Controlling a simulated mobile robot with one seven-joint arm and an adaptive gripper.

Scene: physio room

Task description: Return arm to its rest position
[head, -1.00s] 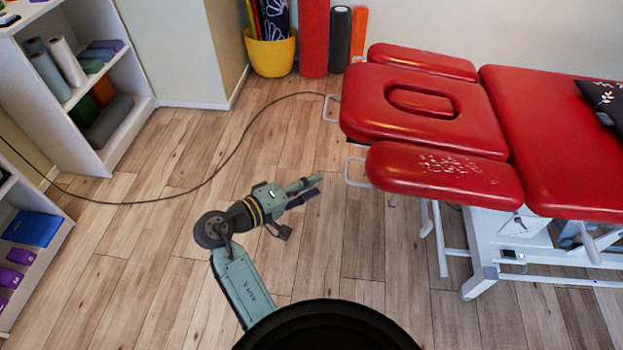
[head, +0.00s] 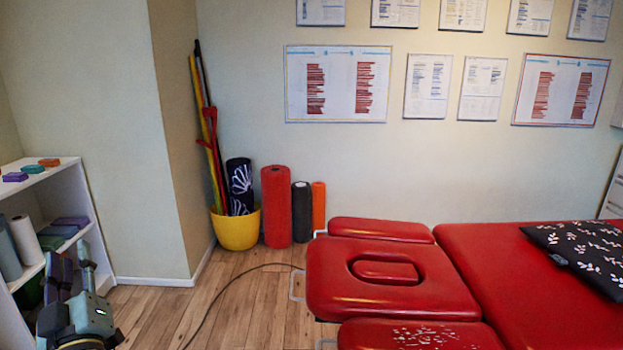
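My gripper (head: 76,266) shows at the lower left of the head view, pointing up, with the shelf behind it. Its two fingers stand apart with a gap between them, and I see nothing held in it. Only the gripper and a bit of the wrist show; the rest of my arm is out of the picture.
A white shelf (head: 72,196) with rolls and blocks stands at the left. A red treatment table (head: 470,262) with a dark patterned cushion (head: 585,250) fills the right. A yellow pot (head: 236,230) and upright rolls (head: 277,205) stand by the wall. A cable (head: 225,290) crosses the floor.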

